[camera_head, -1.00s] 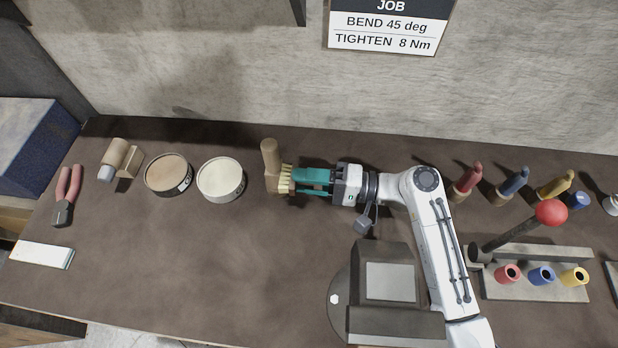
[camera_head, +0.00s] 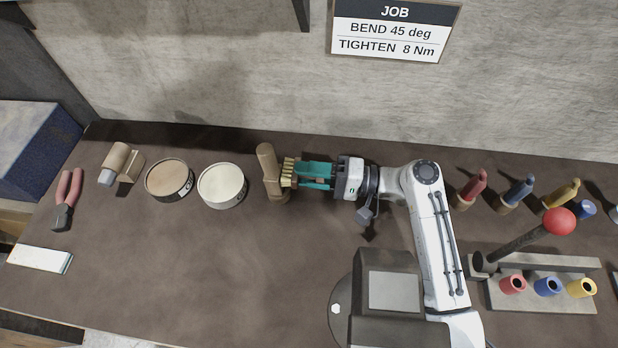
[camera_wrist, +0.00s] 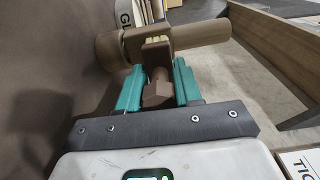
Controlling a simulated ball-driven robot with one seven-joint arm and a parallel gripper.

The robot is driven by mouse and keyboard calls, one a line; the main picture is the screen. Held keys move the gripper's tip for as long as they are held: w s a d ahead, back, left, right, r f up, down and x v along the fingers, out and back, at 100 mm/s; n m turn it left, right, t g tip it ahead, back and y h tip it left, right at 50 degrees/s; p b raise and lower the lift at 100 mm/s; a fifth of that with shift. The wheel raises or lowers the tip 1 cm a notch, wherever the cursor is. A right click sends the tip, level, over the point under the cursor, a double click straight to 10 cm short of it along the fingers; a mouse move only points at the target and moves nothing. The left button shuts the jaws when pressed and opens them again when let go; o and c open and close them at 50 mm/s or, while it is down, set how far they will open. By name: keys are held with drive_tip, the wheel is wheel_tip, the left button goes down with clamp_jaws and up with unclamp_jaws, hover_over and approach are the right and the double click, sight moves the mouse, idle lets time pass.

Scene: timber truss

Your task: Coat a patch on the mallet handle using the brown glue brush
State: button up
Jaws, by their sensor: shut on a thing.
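The mallet stands on its head (camera_head: 278,194) with its tan handle (camera_head: 266,161) pointing up, leaning slightly left, in the middle of the bench. In the wrist view the handle (camera_wrist: 200,36) runs sideways beyond my fingers, with the head (camera_wrist: 108,52) at left. My gripper (camera_head: 300,175) is to the right of the mallet, its teal fingers shut on the brown glue brush (camera_wrist: 156,88). The brush's pale yellow bristles (camera_head: 288,172) point left at the handle and appear to be against it; exact contact is hard to tell. I cannot make out any glue on the handle.
A brown-topped can (camera_head: 169,177) and a cream-topped can (camera_head: 222,184) stand left of the mallet. Further left are a tan cylinder in a block (camera_head: 116,163), pliers (camera_head: 66,197) and a white bar (camera_head: 40,259). Coloured-handled tools and a red-knobbed lever (camera_head: 559,221) stand right. The front bench is clear.

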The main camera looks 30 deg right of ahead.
sight(297, 186)
drive_tip(key=shift+s+a+p, duration=0.65)
drive_tip(key=shift+s+a, duration=0.4)
drive_tip(key=shift+s, duration=0.1)
drive_tip(key=shift+w+d+b, duration=0.3)
drive_tip(key=shift+w+d, duration=0.1)
drive_tip(key=shift+w, duration=0.3)
drive_tip(key=shift+w+d+b, duration=0.25)
drive_tip(key=shift+w+d, duration=0.15)
drive_tip(key=shift+w, duration=0.3)
drive_tip(key=shift+s+a+p, duration=0.35)
drive_tip(key=shift+s+a, duration=0.1)
drive_tip(key=shift+s, duration=0.2)
drive_tip(key=shift+s+a+p, duration=0.35)
drive_tip(key=shift+s+a, duration=0.1)
drive_tip(key=shift+s, duration=0.2)
drive_tip(key=shift+w+d+b, duration=0.55)
drive_tip(key=shift+w+d, duration=0.4)
drive_tip(key=shift+w, duration=0.3)
drive_tip(key=shift+s+a+p, duration=0.65)
drive_tip(key=shift+s+a, duration=0.4)
drive_tip(key=shift+s, duration=0.15)
drive_tip(key=shift+s+d, duration=0.1)
drive_tip(key=shift+v, duration=2.9)
